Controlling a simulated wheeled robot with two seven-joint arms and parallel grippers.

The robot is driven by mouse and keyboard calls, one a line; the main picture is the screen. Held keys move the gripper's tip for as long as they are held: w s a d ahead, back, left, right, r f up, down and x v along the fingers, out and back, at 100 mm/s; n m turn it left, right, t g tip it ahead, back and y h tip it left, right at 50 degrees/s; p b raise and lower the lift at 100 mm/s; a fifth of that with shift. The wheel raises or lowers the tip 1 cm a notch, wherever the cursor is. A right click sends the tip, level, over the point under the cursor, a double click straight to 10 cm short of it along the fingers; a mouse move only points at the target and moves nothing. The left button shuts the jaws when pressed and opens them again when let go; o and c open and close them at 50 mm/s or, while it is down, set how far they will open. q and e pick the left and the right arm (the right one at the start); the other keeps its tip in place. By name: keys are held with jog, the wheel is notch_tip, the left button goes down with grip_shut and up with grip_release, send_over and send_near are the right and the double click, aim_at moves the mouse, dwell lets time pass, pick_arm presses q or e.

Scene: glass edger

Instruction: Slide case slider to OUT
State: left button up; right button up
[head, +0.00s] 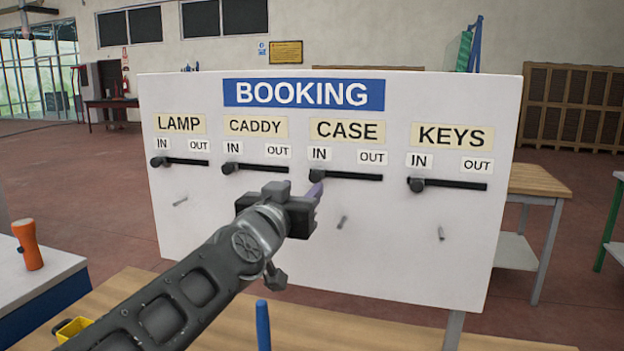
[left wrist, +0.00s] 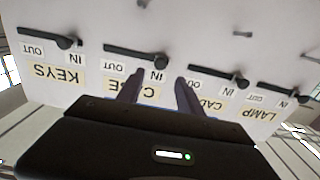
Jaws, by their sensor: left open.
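The white BOOKING board (head: 230,290) carries four labelled sliders. The case slider knob (head: 316,175) sits at the left end of its black track (head: 355,178), under the IN label; OUT is to the right. My left gripper (head: 312,193) is just below and in front of that knob. In the left wrist view, where the labels are upside down, its two fingers (left wrist: 160,84) are apart with nothing visible between them. The case knob (left wrist: 161,62) shows beyond the fingertips, in line with the gap. I cannot tell exactly how far off it is. My right gripper is out of view.
The lamp knob (head: 156,162), caddy knob (head: 228,168) and keys knob (head: 416,185) also sit at their IN ends. Small pegs (head: 342,222) stick out below the sliders. A wooden table (head: 330,330) lies in front; an orange cylinder (head: 28,245) stands at left.

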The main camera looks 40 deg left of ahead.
aim_at(314, 177)
pick_arm(q)
jog(key=p+x, duration=0.1)
jog(key=x, duration=0.6)
jog(key=shift+w, duration=0.15)
jog(key=shift+c, duration=0.4)
grip_shut()
dwell(0.9)
